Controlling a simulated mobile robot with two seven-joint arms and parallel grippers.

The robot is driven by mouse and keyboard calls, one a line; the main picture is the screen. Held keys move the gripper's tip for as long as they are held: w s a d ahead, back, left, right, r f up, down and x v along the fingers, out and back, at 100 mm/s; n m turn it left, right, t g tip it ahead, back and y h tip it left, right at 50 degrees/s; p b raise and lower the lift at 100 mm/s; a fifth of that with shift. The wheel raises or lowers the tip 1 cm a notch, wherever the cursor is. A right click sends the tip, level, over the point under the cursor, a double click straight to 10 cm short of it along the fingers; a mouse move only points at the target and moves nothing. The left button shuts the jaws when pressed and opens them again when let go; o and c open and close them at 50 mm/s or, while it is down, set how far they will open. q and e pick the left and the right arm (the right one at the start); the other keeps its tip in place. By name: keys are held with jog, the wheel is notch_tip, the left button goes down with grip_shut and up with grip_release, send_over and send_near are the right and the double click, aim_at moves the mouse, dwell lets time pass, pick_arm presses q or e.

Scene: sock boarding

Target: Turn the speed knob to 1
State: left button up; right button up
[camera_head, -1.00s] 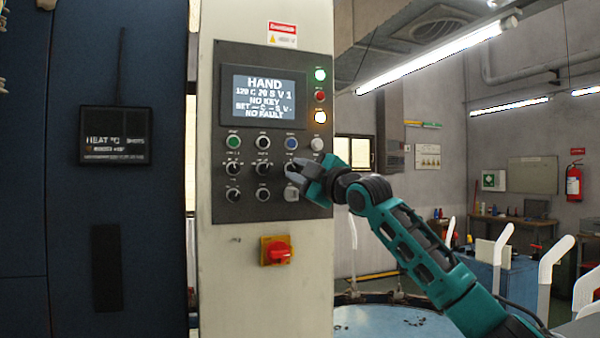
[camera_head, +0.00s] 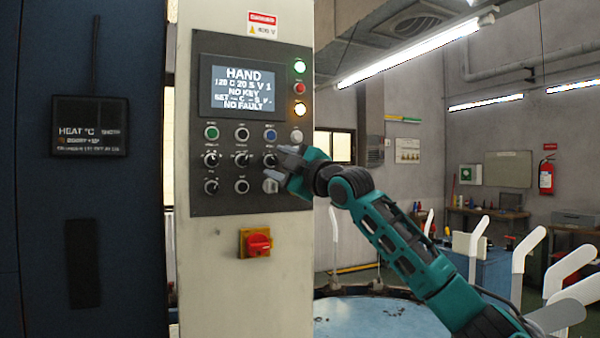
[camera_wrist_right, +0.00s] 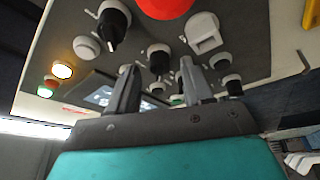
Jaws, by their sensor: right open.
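The grey control panel (camera_head: 222,212) stands on a white column and carries several black knobs in rows; their labels are too small to read. My right gripper (camera_head: 275,163) is open at the panel's right side, at the rightmost knob (camera_head: 269,159) of the middle knob row, which it partly covers. In the right wrist view, the right gripper (camera_wrist_right: 160,83) has its two grey fingers apart, with a black knob (camera_wrist_right: 158,58) seen between and beyond them; contact cannot be told. The display (camera_head: 239,88) reads HAND, a line ending in V 1, NO KEY and NO FAULT. My left gripper is not in view.
A red rotary switch (camera_head: 258,243) on a yellow plate sits below the panel. A pale key-switch-like part (camera_head: 270,186) lies just under the gripper. Lit green and amber lamps (camera_head: 299,108) are at the upper right. A blue round table (camera_head: 380,318) stands lower right.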

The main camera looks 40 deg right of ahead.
jog(key=a+b+v, duration=0.1)
jog(key=b+v, duration=0.3)
jog(key=v, duration=0.8)
jog(key=shift+d, duration=0.45)
jog(key=shift+f, duration=0.1)
